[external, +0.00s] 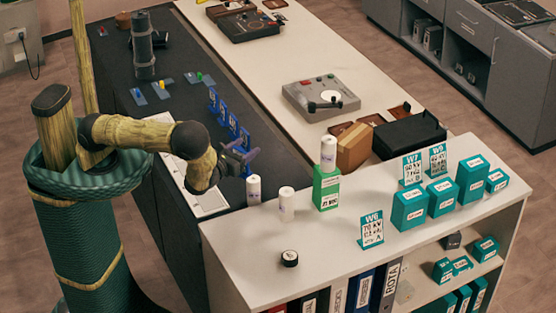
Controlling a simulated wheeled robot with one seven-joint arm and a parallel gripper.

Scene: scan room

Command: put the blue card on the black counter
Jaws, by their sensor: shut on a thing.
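My gripper (243,154) is at the right edge of the black counter (120,62), beside the row of upright blue pieces and behind the white shelf top. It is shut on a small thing. The thing is too small and dark to tell whether it is the blue card. Several blue card-like pieces (233,125) stand in a slanting row along the counter's right side, and the nearest are close to my gripper. My forearm crosses over the front of the counter and hides part of it.
White canisters (286,204) and a green box (326,188) stand on the white shelf top (350,203), close to my gripper's right. Small blue pads with coloured knobs (163,87) and a dark cylinder (143,46) stand on the counter. Its middle left is clear.

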